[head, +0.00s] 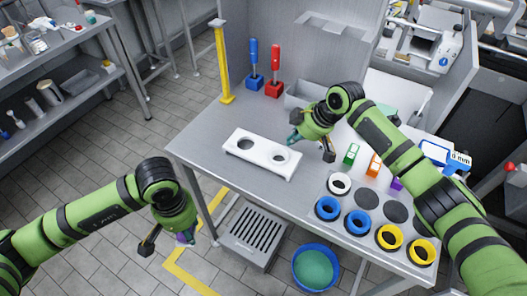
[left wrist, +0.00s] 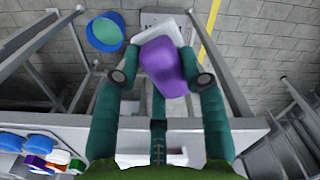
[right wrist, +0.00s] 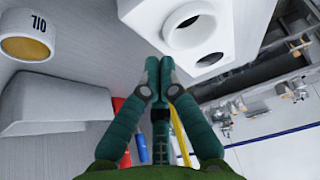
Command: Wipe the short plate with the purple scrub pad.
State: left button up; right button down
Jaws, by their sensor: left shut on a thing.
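The purple scrub pad (left wrist: 168,65) is between the fingers of my left gripper (left wrist: 160,78); a pale piece beside it may be part of it. In the head view the left gripper (head: 168,242) hangs in front of the table's left edge, with a bit of purple (head: 183,238) showing. A white plate-like block (head: 262,154) with two round openings lies on the table; I cannot tell if it is the short plate. It also shows in the right wrist view (right wrist: 220,25). My right gripper (right wrist: 160,68) is shut and empty, above the table just right of the block.
Blue and yellow rings (head: 391,237) fill the table's front right. Blue (head: 254,62) and red (head: 275,62) handled tools stand at the back, near a yellow post (head: 223,65) and a grey bin (head: 300,94). A blue bucket (head: 316,267) stands on the floor. The table's left part is clear.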

pick_arm(q)
jog(key=shift+f+b, duration=0.45)
pick_arm(e)
jog(key=shift+f, duration=0.85)
